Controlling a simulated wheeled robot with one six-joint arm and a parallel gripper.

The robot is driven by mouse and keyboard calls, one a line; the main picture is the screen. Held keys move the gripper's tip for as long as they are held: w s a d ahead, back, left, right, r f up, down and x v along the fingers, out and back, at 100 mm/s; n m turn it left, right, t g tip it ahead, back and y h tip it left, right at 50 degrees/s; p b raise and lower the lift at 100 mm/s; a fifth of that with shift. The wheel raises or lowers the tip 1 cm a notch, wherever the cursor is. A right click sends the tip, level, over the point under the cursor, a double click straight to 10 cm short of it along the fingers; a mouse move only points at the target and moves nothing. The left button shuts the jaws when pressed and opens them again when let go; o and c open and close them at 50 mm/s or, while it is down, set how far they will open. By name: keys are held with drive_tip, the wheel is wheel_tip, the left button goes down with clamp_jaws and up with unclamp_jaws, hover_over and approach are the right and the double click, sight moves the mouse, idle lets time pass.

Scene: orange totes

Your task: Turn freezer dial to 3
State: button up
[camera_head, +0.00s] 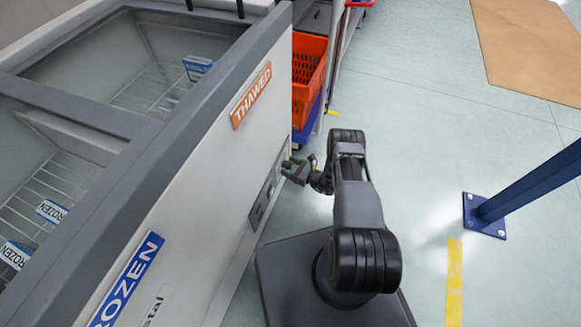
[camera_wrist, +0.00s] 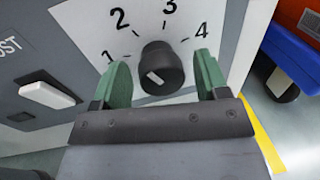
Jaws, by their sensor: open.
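The freezer dial (camera_wrist: 161,68) is a dark round knob with a short white mark, on a light panel (camera_wrist: 93,22) printed 1, 2, 3 and 4 in an arc. The white mark is on the knob's front face, slanting from upper left to lower right; which number it points to is unclear. My gripper (camera_wrist: 160,62) is open, with one green finger left of the dial and one right of it; contact cannot be seen. In the head view my gripper (camera_head: 294,170) is at the freezer's (camera_head: 205,190) side panel, where the dial is too small to make out.
A white rocker switch (camera_wrist: 48,95) is left of the dial. An orange crate (camera_head: 307,75) on a blue-edged cart stands beyond the freezer. A blue post base (camera_head: 484,215) is on the floor at right. Open floor lies between my arm and the post.

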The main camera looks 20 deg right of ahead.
drive_tip(key=shift+d, duration=0.15)
drive_tip(key=c, duration=0.9)
drive_tip(key=shift+m, duration=0.4)
drive_tip(key=m+b, duration=0.2)
drive_tip(key=m, duration=0.1)
drive_tip(key=shift+m+g, duration=0.3)
drive_tip(key=m, duration=0.1)
drive_tip(key=m+b, duration=0.1)
drive_tip(key=m, duration=0.1)
drive_tip(key=m+g+b, duration=0.1)
drive_tip(key=shift+s+a+m, duration=0.15)
drive_tip(key=shift+a+m, duration=0.1)
drive_tip(key=shift+m, duration=0.05)
